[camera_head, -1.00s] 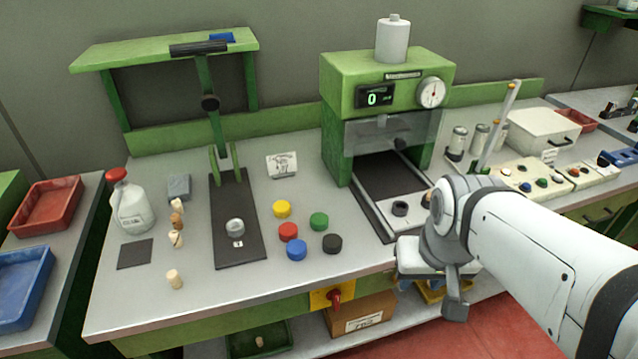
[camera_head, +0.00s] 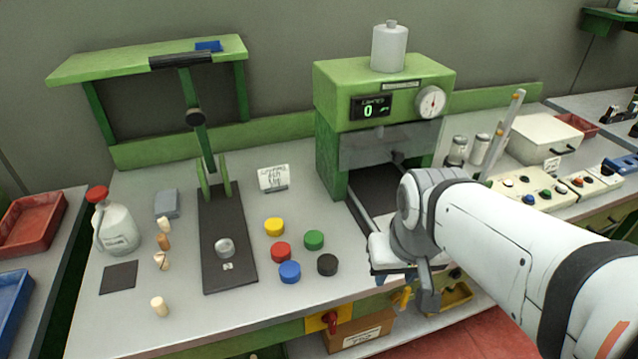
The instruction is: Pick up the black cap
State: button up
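The black cap (camera_head: 327,265) lies flat on the grey bench top, at the front right of a group of coloured caps. The green cap (camera_head: 314,240) is just behind it, and the blue cap (camera_head: 290,272) is to its left. My gripper (camera_head: 405,290) is to the right of the black cap, near the bench's front edge, apart from it. The gripper's fingers are small and partly hidden by my arm, so I cannot tell whether they are open.
A red cap (camera_head: 281,252) and a yellow cap (camera_head: 274,227) lie nearby. A lever press with a dark base (camera_head: 229,282) stands left of the caps. A green machine (camera_head: 335,170) with a clear guard stands behind my arm. Corks and a white bottle (camera_head: 117,232) are at the left.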

aim_at(327, 265)
jog(key=i, duration=0.2)
jog(key=z, duration=0.75)
jog(key=k, duration=1.3)
jog(key=u, duration=0.6)
jog(key=i, duration=1)
jog(key=u, duration=0.05)
